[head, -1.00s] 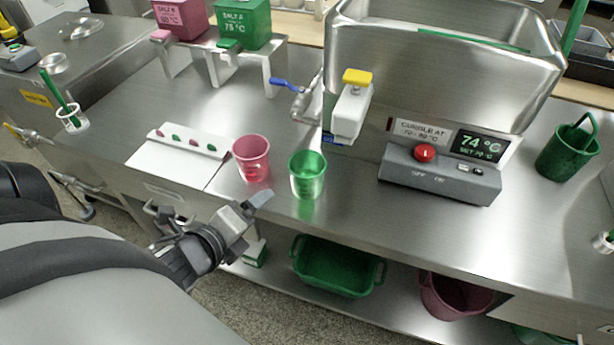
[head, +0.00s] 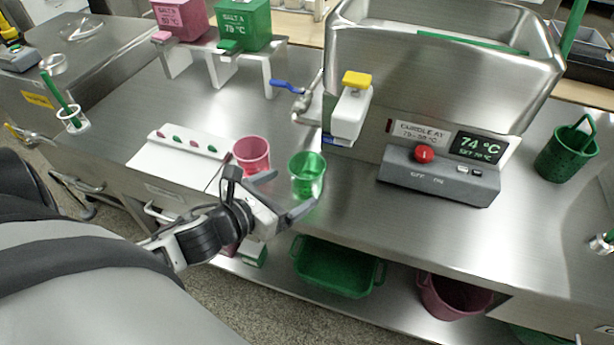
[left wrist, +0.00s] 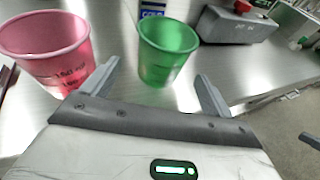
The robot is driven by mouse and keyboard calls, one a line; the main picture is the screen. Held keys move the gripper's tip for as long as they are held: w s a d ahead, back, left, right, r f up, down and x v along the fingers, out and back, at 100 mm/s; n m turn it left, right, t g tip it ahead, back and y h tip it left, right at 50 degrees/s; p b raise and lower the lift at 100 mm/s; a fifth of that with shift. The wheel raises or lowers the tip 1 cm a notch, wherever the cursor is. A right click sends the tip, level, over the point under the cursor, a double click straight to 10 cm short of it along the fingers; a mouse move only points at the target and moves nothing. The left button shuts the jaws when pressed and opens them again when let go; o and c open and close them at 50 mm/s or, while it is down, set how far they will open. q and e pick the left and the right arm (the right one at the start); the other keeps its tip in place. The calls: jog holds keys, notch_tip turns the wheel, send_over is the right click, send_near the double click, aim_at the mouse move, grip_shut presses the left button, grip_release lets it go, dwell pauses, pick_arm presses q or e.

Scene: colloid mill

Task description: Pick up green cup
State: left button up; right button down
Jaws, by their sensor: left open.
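The green cup (head: 306,174) stands upright on the steel counter, in front of the machine. In the left wrist view the green cup (left wrist: 166,50) is ahead of the gap between my fingers. My left gripper (head: 287,194) is open and empty, close in front of the green cup. In the left wrist view its two fingers (left wrist: 157,86) are spread, and the cup's base lies near the fingertips. I cannot tell whether a finger touches it.
A pink cup (head: 252,155) stands just left of the green cup, close to a finger; it also shows in the left wrist view (left wrist: 50,50). A grey control box (head: 440,178) with a red button is to the right. A white tray (head: 157,164) lies at left.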

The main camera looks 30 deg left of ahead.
aim_at(317, 173)
pick_arm(q)
jog(key=shift+p+x, duration=0.3)
jog(key=shift+x, duration=2.9)
jog(key=shift+d, duration=0.1)
jog(key=c, duration=1.1)
jog(key=shift+r, duration=0.25)
